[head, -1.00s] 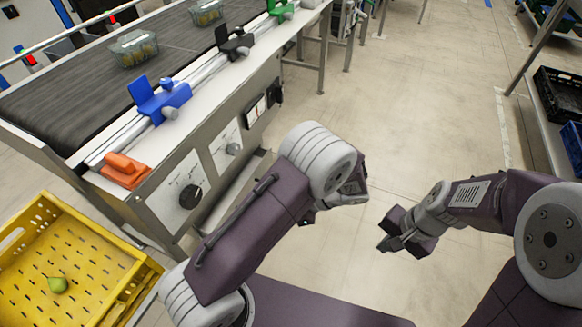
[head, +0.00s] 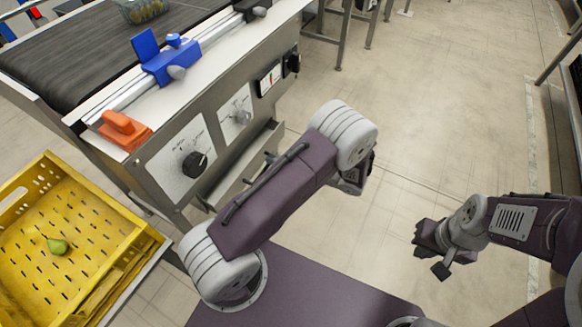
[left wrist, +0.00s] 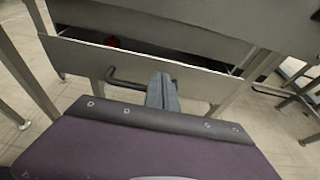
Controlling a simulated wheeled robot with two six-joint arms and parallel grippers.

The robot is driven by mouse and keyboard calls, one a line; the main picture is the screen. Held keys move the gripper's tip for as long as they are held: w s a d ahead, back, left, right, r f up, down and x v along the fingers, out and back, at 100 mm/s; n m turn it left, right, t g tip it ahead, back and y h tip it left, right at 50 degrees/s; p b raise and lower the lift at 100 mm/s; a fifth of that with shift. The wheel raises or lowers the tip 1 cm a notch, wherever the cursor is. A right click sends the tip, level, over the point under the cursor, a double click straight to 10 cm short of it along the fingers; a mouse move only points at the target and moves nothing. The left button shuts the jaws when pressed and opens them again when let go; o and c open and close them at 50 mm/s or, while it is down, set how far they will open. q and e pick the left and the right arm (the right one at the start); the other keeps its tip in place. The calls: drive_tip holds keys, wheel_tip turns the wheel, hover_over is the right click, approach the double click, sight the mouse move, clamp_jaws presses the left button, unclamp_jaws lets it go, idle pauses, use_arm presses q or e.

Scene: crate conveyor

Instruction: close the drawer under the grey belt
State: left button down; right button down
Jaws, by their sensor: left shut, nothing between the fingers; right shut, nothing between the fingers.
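The drawer (head: 240,172) shows in the head view below the control panel under the grey belt (head: 95,45), partly behind my left arm. In the left wrist view its pale front (left wrist: 82,60) stands out from the body above, with a dark gap behind its top edge, so it is open. A dark bar handle (left wrist: 125,80) is on the front. My left gripper (left wrist: 162,92) is shut and empty, its fingers pointing at the front by the right part of the handle; I cannot tell if they touch. My right gripper (head: 437,256) is shut and empty over open floor.
Something red (left wrist: 112,42) shows inside the drawer. An orange block (head: 124,130) and a blue clamp (head: 168,62) sit on the belt's edge rail.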

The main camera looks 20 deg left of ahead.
sight(258, 153)
use_arm(q)
drive_tip(key=shift+w+a+b, duration=0.1)
drive_tip(key=shift+a+b, duration=0.2)
drive_tip(key=shift+a, duration=1.1)
drive_tip(key=shift+a+r+p, duration=0.25)
drive_tip(key=shift+a+p, duration=0.5)
drive_tip(key=shift+a, duration=0.5)
drive_tip(key=shift+w+a+f, duration=0.1)
drive_tip(key=shift+a+f, duration=0.05)
